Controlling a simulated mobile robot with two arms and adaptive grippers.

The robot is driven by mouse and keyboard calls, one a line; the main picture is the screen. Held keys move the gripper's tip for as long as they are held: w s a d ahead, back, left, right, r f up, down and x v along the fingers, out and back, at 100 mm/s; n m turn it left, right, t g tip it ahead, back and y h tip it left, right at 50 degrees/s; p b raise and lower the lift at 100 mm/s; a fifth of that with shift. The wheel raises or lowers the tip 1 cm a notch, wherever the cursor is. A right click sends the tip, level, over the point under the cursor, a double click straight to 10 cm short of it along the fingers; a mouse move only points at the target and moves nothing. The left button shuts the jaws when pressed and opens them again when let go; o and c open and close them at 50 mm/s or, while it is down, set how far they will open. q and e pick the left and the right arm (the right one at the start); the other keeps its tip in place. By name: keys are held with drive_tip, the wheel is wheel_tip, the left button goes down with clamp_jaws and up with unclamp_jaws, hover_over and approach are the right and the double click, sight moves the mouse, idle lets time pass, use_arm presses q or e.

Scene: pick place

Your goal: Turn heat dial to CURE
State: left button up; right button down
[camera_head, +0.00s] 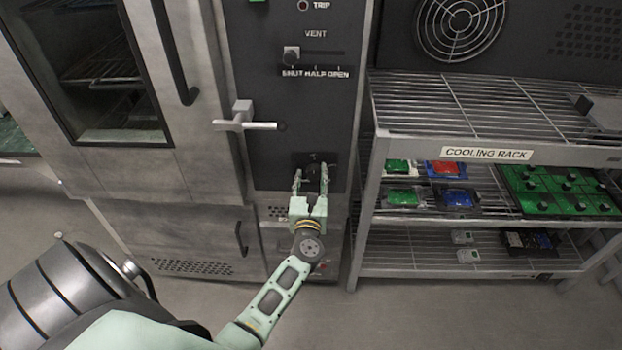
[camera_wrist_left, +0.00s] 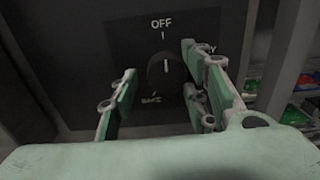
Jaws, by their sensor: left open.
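The heat dial (camera_wrist_left: 166,70) is a round black knob on the oven's dark control panel (camera_wrist_left: 65,55). Its white pointer line is upright, toward the OFF label above it. Other labels at the lower left and right are partly covered by my fingers or too blurred to read fully. In the head view the dial (camera_head: 314,168) is low on the panel. My left gripper (camera_head: 311,176) is open in front of it. In the left wrist view the left gripper's fingers (camera_wrist_left: 160,88) stand on either side of the knob, apart from it. My right gripper is not in view.
A cooling rack (camera_head: 487,153) with coloured trays stands close to the right of the panel. A door handle (camera_head: 245,122) sticks out at the upper left of the dial. A vent slider (camera_head: 291,55) is higher up. The floor (camera_head: 420,310) in front is clear.

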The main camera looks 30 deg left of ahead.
use_arm(q)
drive_tip(key=c, duration=1)
